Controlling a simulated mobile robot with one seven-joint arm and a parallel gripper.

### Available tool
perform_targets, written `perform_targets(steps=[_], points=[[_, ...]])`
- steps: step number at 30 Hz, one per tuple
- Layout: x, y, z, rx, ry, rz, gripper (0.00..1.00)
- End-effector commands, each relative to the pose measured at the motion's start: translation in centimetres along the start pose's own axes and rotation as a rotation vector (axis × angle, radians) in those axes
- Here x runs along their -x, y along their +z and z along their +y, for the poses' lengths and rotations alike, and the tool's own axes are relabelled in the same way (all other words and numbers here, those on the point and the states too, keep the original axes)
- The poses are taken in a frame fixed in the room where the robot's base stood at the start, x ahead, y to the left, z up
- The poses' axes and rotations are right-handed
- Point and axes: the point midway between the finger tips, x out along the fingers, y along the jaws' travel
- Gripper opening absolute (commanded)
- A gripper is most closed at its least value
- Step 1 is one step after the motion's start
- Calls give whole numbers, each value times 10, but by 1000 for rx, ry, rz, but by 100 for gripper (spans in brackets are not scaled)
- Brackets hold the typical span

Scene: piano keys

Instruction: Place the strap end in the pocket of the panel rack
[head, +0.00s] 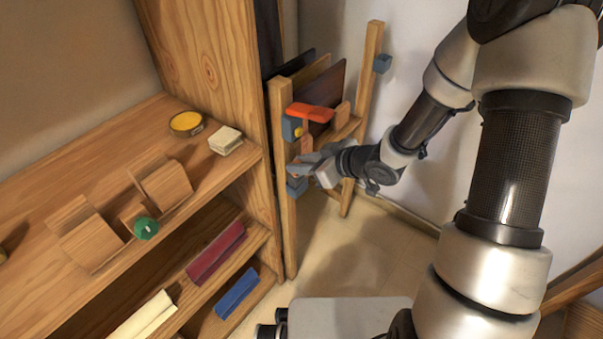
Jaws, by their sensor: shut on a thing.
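The panel rack (283,200) is a wooden frame with upright posts, standing right of the shelf unit. Several dark panels (325,95) lean in it. My gripper (297,169) is at the front post, just above the lower blue block, shut on the strap's lower end. The fingers hide that end; I cannot tell which block is the pocket.
A wooden shelf unit (110,130) fills the left. Lower shelves hold red (215,253) and blue (237,293) bars. The floor (350,250) before the rack is clear.

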Motion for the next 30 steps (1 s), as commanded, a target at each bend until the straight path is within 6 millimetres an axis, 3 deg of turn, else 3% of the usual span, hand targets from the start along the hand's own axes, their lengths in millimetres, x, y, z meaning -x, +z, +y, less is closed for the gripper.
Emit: perform_targets(steps=[5,16,17,20,30], points=[[-16,23,-1,0,-2,0,0],[-17,26,0,1,0,1,0],[-17,25,0,1,0,0,26],[-17,25,0,1,0,0,42],[-14,21,0,2,0,0,42]])
